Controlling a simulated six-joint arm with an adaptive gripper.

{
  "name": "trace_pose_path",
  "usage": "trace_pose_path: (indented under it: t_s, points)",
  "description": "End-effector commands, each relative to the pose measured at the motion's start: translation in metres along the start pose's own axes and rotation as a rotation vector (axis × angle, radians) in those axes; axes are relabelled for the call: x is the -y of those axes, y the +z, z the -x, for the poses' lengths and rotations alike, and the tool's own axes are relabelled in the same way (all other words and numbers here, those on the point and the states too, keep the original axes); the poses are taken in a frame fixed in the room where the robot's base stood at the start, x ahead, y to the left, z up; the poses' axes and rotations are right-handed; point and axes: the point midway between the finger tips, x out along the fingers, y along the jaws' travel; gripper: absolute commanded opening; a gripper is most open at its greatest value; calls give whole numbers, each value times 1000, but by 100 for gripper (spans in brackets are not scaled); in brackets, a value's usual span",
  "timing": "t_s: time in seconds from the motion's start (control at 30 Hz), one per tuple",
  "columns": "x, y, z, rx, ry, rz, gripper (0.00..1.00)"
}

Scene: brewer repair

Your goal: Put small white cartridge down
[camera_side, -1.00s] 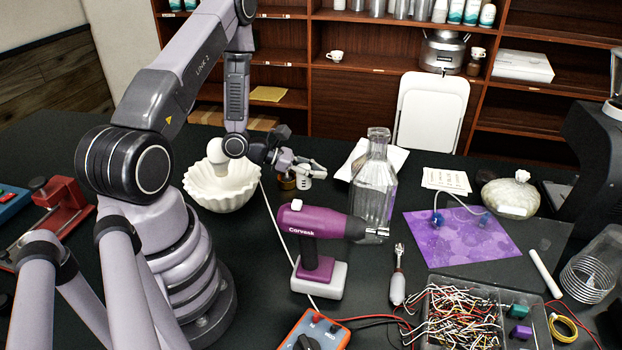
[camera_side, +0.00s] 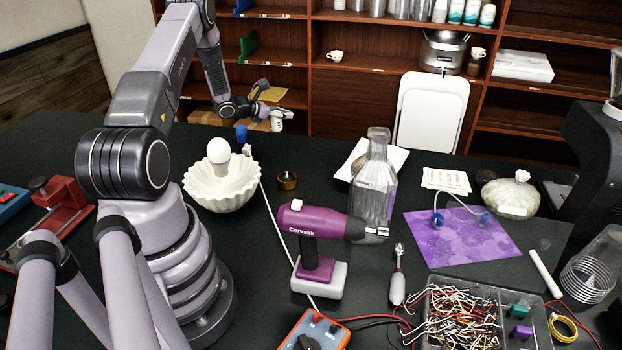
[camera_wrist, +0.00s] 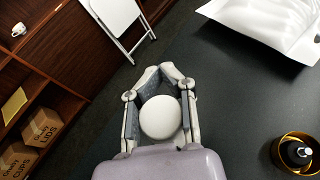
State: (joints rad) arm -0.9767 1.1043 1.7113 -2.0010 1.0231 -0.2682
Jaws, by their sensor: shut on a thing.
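The small white cartridge (camera_wrist: 160,117) is between the fingers of my gripper (camera_wrist: 161,85) in the wrist view, its round white end facing the camera. In the side view my gripper (camera_side: 272,116) is at the far edge of the table, up in front of the shelves, and is shut on the cartridge (camera_side: 281,119). The cartridge is held in the air; its height above the table is hard to tell. A small round brass-coloured holder (camera_side: 287,180) stands on the table nearer the camera, apart from the gripper. It also shows in the wrist view (camera_wrist: 279,152).
A white fluted bowl (camera_side: 222,190) with a light bulb (camera_side: 218,151) is left of the holder. A glass decanter (camera_side: 373,190) and a purple drill (camera_side: 318,222) are to its right and front. A white bag (camera_wrist: 268,24) lies on the table. The dark tabletop (camera_wrist: 225,85) beside my gripper is bare.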

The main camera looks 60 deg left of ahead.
Motion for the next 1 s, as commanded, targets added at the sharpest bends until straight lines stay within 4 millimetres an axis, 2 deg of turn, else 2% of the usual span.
trace_pose_path:
  t_s: [0.1,0.2,0.33,0.57,0.8,1.0]
  points:
    - [-18,-6,-26,1,-2,-3,0]
    - [-28,-24,-46,-1,-3,-1,0]
    - [-38,-37,-64,0,-3,-1,0]
    - [-45,-47,-78,0,-2,0,0]
    - [-45,-74,-90,0,-2,0,0]
    - [-45,-75,-90,0,-2,-1,0]
